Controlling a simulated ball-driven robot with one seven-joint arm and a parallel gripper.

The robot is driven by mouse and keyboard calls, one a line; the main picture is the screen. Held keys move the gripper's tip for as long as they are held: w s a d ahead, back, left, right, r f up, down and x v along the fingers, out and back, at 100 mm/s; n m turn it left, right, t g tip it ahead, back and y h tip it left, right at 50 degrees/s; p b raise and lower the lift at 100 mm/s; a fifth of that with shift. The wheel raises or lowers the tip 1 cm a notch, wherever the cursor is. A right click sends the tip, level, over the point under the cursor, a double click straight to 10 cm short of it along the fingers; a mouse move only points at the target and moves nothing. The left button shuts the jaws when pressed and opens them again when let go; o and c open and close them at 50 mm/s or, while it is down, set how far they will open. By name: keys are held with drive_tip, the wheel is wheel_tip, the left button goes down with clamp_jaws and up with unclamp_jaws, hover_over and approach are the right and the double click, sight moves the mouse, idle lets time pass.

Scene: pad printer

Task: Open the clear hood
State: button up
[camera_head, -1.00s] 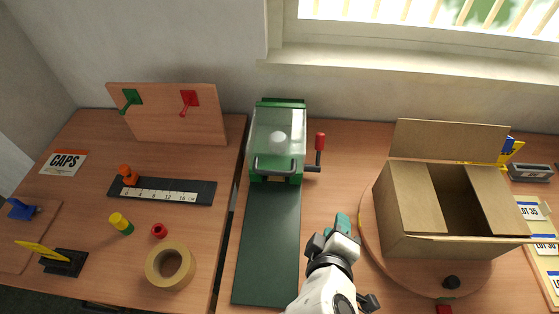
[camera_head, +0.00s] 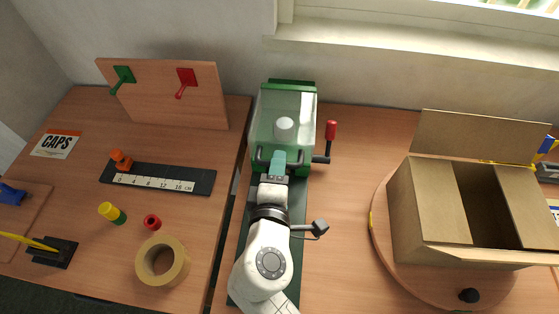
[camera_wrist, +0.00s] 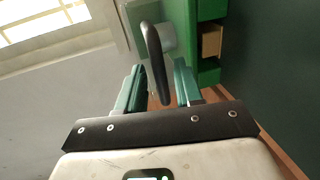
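The clear hood (camera_head: 299,107) is down over the green pad printer (camera_head: 292,83), with a white rounded pad visible inside. Its dark handle (camera_head: 262,160) is at the hood's front edge, partly hidden by my gripper (camera_head: 278,158) in the head view. In the wrist view the handle (camera_wrist: 153,50) reaches between the two teal fingers of my gripper (camera_wrist: 161,84). The fingers stand apart on either side of it, with gaps visible. I cannot tell whether either finger touches it.
A red-knobbed lever (camera_head: 330,130) stands at the printer's right side. An open cardboard box (camera_head: 432,205) sits on a round wooden turntable (camera_head: 384,222) to the right. A tape roll (camera_head: 163,262), a ruler strip (camera_head: 204,182) and a peg board (camera_head: 150,100) are on the left table.

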drive_tip(key=shift+x, duration=0.75)
drive_tip(key=shift+c, duration=0.2)
clamp_jaws()
